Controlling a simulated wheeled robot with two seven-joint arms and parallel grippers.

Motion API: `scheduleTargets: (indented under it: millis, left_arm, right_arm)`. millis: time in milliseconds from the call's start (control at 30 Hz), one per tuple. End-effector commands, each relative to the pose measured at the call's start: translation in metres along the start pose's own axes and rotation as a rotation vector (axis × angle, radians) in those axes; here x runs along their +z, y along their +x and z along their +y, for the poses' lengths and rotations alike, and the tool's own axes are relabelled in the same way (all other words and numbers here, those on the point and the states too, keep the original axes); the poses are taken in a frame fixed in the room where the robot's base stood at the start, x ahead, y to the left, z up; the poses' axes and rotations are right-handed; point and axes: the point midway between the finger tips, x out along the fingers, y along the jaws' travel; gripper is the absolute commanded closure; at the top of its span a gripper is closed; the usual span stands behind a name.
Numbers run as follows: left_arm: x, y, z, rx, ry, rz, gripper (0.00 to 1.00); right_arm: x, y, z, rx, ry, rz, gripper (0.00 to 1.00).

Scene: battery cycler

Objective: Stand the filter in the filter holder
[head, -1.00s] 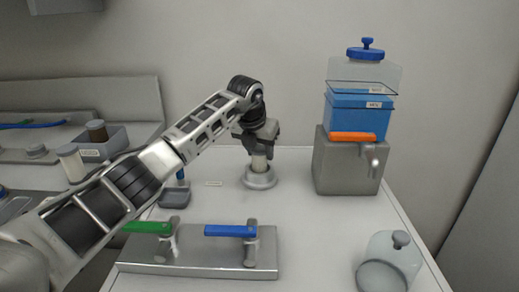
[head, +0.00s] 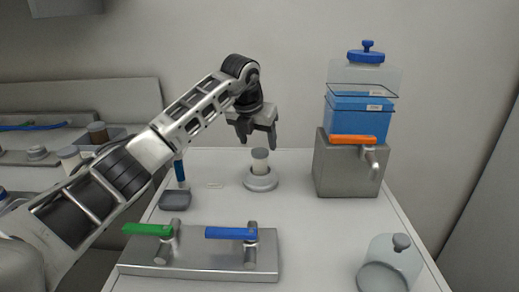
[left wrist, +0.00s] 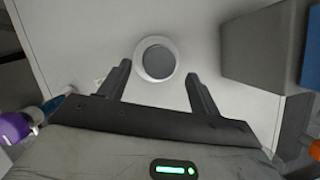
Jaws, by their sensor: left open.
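The filter (head: 260,161), a pale cylinder with a grey top, stands upright in the round filter holder (head: 261,184) on the white table. In the left wrist view the filter's grey top (left wrist: 158,62) shows inside the pale ring of the holder (left wrist: 141,73). My left gripper (head: 258,140) is open and empty above the filter, its fingers pointing down and clear of it. In the left wrist view its two fingers (left wrist: 160,82) are spread wide, with the filter beyond them. My right gripper is not in view.
A grey block with a blue container (head: 345,165) stands to the right of the holder. A metal plate with green and blue levers (head: 200,258) lies in front. A glass jar (head: 388,268) is at front right. A blue-handled tool (head: 180,172) stands in a grey base at left.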

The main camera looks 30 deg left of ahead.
Motion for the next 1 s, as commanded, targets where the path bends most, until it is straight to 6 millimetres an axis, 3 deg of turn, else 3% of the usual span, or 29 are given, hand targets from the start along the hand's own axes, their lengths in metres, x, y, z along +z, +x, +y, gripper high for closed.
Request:
scheduleTargets:
  millis: [100,333,1000]
  left_arm:
    - [0.001,-0.027,0.000,0.001,0.001,-0.004,0.37]
    - [0.000,-0.060,0.000,0.002,0.000,-0.001,0.37]
    - [0.001,-0.069,0.000,0.001,0.000,0.000,0.37]
  right_arm:
    - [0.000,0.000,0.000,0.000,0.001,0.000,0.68]
    - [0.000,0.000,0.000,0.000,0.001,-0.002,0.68]
    - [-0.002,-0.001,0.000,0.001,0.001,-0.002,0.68]
